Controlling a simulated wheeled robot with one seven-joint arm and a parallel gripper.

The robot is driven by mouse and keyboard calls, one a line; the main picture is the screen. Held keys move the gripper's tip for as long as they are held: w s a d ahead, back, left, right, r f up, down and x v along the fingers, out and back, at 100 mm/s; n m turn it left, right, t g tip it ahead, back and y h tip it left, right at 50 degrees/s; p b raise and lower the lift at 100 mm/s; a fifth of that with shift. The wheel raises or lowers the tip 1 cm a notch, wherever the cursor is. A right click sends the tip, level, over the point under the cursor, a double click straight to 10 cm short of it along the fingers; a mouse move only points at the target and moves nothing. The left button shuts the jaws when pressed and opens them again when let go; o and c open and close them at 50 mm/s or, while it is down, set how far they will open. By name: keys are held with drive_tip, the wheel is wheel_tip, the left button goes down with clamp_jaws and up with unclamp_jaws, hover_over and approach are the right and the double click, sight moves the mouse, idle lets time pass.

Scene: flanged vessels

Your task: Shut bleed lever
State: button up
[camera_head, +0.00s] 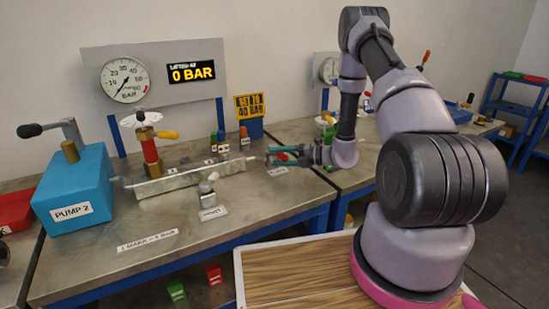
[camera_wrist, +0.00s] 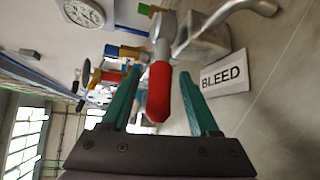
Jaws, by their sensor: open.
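The bleed lever has a red grip (camera_wrist: 158,92) on a grey metal stem, joined to a silver valve body (camera_wrist: 205,42) in the wrist view. A white BLEED label (camera_wrist: 222,76) lies beside that body. My gripper (camera_wrist: 160,76) is open, with one teal finger on each side of the red grip and a visible gap to each. In the head view my gripper (camera_head: 267,155) reaches in from the right, low over the bench, with a bit of the red grip (camera_head: 282,157) showing between the fingers. The valve body there is mostly hidden by my gripper.
A blue PUMP 2 box (camera_head: 75,195) with a lever stands at left, beside a red post valve (camera_head: 151,152) with a yellow handle. A small silver fitting (camera_head: 208,190) stands in front. A gauge (camera_head: 125,79) and a 0 BAR display (camera_head: 193,73) are behind.

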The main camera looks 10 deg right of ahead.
drive_tip(key=shift+x, duration=0.9)
clamp_jaws()
idle(0.8)
